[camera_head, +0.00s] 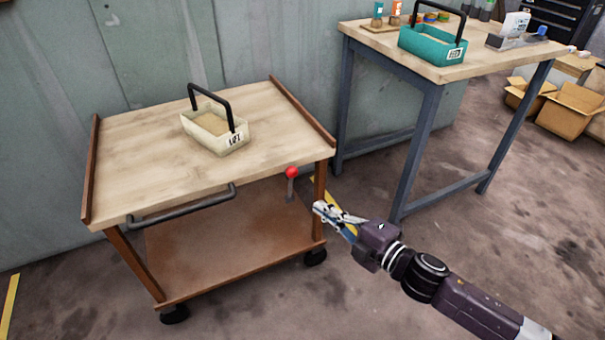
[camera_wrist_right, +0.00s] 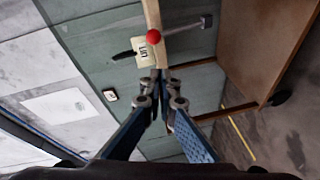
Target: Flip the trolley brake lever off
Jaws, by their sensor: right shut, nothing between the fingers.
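The trolley (camera_head: 150,175) has a light wooden top, a brown lower shelf and dark wheels. Its brake lever (camera_head: 291,173) has a red ball knob on a grey stem and stands upright near the right front corner, below the top. In the right wrist view the red knob (camera_wrist_right: 153,36) shows beyond the fingertips, with its grey stem pointing right. My right gripper (camera_head: 318,208) is shut and empty, a little right of and below the lever, apart from it. It also shows in the right wrist view (camera_wrist_right: 162,78). My left gripper is not in view.
A cream tote (camera_head: 232,141) with a black handle stands on the trolley top. A grey push handle (camera_head: 180,208) runs along the front edge. A workbench (camera_head: 385,55) with a teal tote (camera_head: 430,50) stands at the back right. Cardboard boxes (camera_head: 570,107) lie at far right.

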